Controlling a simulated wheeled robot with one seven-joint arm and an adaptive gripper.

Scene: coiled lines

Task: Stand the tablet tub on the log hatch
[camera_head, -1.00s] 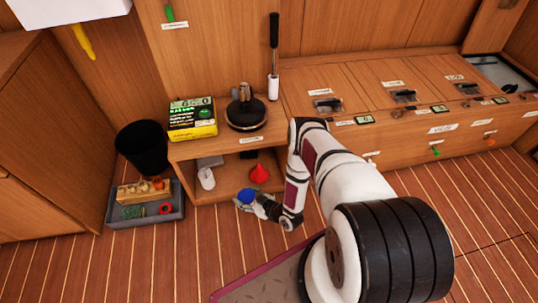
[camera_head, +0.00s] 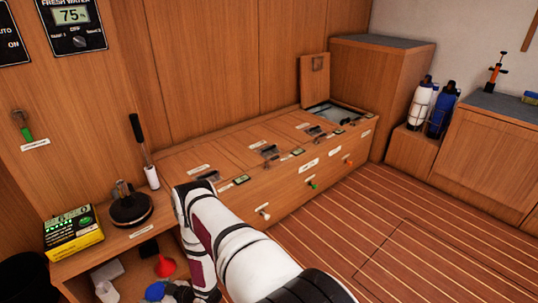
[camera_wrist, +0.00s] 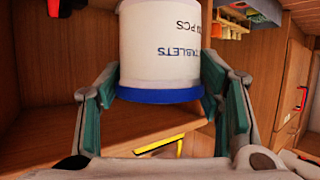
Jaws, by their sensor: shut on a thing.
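The tablet tub (camera_wrist: 160,45) is white with a blue lid and dark printing that reads upside down in the wrist view. My gripper (camera_wrist: 160,80) is shut on it, with green finger pads at both sides. In the head view only the tub's blue lid (camera_head: 155,290) shows, low in front of the open shelf. Several labelled hatches lie along the bench top: a near one (camera_head: 195,167), a middle one (camera_head: 247,145) and a farther one (camera_head: 298,125). Their labels are too small to read, so I cannot tell which is the log hatch.
A black winch (camera_head: 130,210), an upright black-handled tool (camera_head: 143,150) and a yellow-black box (camera_head: 72,232) stand at the bench's near end. Latches and small displays line the hatch fronts. The far-end compartment (camera_head: 340,112) is open. The floor at right is clear.

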